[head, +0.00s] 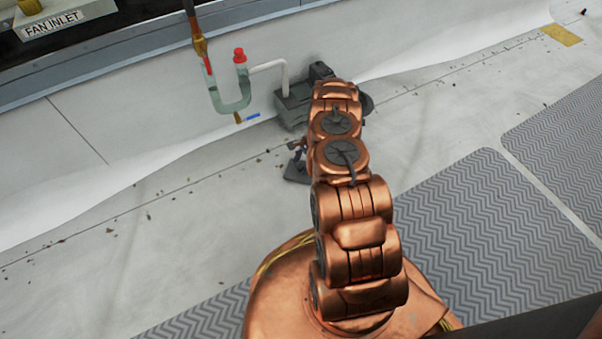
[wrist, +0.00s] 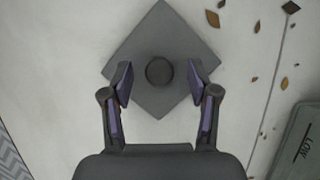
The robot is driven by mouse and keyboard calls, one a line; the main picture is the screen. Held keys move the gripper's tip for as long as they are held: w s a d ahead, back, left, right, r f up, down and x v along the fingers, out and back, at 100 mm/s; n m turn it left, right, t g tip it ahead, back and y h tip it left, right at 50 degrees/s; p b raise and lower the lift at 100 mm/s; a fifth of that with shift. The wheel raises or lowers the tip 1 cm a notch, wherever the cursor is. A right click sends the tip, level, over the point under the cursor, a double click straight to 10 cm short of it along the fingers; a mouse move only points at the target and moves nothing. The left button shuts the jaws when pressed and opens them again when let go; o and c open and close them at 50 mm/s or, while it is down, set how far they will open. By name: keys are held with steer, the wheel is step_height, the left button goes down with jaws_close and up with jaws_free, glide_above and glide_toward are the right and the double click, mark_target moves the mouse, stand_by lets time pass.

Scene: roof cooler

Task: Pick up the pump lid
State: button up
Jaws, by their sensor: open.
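The pump lid is a dark grey square plate (wrist: 160,35) with a round knob (wrist: 159,71) at its middle. It lies flat on the pale floor in the wrist view, turned like a diamond. My gripper (wrist: 161,80) is open above it, with one finger on each side of the knob and a gap on both sides. In the head view, part of the lid (head: 297,170) shows on the floor left of my arm, and the arm hides most of my gripper.
A grey pump body (head: 292,105) stands against the wall just beyond, with a pale pipe and a clear U-shaped tube (head: 232,106) beside it. A grey box marked LOW (wrist: 298,140) is at lower right in the wrist view. Dry leaves are scattered. Grey mats (head: 465,225) lie to the right.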

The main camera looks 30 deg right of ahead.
steer(key=shift+x, duration=0.9)
jaws_close()
